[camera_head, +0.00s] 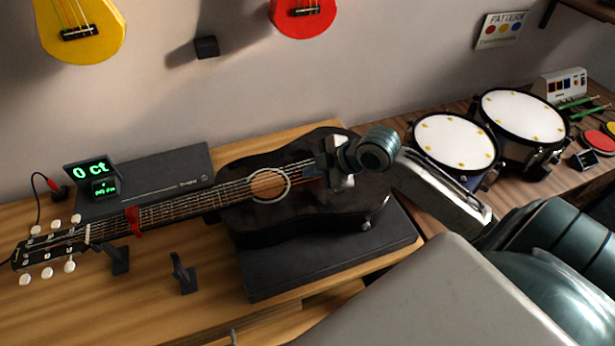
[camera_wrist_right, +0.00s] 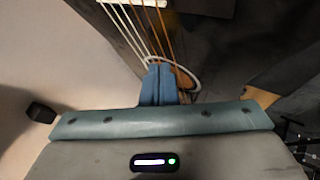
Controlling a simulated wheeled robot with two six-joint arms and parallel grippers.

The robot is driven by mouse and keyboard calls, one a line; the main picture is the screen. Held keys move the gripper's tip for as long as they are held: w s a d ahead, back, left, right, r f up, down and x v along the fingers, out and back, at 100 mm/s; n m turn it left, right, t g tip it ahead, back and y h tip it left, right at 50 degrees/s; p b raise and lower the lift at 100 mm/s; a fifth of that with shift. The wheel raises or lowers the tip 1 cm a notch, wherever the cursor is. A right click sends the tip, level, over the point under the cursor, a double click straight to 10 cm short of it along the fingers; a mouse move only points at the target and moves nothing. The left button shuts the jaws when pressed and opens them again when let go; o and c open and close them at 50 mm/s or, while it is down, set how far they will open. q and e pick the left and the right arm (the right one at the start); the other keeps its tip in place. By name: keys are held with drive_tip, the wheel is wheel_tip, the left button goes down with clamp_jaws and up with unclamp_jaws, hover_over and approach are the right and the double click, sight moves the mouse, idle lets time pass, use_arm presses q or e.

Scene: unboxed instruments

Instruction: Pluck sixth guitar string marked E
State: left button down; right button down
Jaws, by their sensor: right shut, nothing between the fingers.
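The black guitar (camera_head: 335,205) lies flat on a dark stand, its neck (camera_head: 170,211) pointing left. Its strings run over the round sound hole (camera_head: 268,186). My right gripper (camera_head: 318,172) is shut and empty, over the strings between the sound hole and the bridge end. In the right wrist view the blue fingertips (camera_wrist_right: 160,74) are together among the strings; pale strings (camera_wrist_right: 122,30) lie to the left and copper-coloured ones (camera_wrist_right: 158,30) are by the tips. I cannot tell whether they touch a string. No E mark is readable. My left gripper is not in view.
Drums (camera_head: 455,142) stand on the right. Small black supports (camera_head: 183,273) stand in front of the neck. The left front tabletop is mostly clear.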

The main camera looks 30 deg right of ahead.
drive_tip(key=shift+r, duration=0.3)
wheel_tip(320, 180, up, 5)
drive_tip(key=p, duration=0.4)
